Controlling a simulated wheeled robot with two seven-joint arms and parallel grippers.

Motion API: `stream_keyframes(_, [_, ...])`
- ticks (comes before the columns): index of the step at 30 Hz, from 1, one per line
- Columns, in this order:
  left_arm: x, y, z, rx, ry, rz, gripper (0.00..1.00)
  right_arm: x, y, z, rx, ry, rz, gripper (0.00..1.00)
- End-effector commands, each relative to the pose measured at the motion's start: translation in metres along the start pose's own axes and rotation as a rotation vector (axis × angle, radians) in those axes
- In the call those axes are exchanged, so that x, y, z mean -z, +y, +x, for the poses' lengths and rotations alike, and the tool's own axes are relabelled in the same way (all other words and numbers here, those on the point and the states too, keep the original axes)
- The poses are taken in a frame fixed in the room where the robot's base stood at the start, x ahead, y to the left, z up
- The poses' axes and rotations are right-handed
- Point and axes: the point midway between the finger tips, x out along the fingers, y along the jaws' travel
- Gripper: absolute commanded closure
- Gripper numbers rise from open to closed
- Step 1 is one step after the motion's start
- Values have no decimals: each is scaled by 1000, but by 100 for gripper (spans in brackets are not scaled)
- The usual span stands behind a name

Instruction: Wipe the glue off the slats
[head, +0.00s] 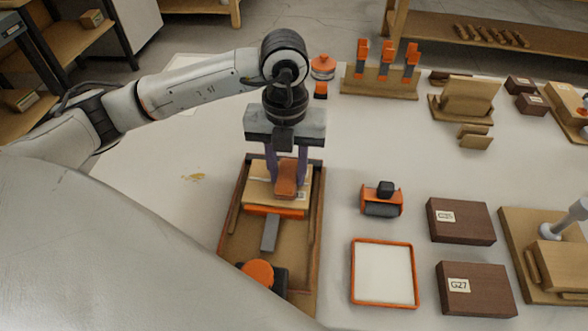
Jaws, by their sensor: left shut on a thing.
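Pale wooden slats (262,199) lie side by side in the far part of a brown wooden frame (321,230), with an orange bar (275,210) along their near edge. My left gripper (287,182) points down over the slats with its purple fingers shut on an orange-brown block (286,190), perhaps a sponge or wiping pad. The block is at the slats' surface; I cannot tell whether it touches. The gripper and block hide part of the slats, and no glue on them is clear. My right gripper is not in view.
A grey bar (269,233) and an orange knob (258,272) sit in the frame's near part. An orange-rimmed white tray (354,275), an orange roller tool (381,200) and dark blocks (461,222) stand right. A yellowish smear (193,177) marks the table left.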

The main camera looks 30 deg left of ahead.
Motion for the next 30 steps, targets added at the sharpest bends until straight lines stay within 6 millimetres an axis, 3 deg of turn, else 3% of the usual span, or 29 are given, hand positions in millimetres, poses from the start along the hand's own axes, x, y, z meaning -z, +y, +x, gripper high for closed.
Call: stream_keyframes(30, [0, 40, 2, -3, 2, -1, 86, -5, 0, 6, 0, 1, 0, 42])
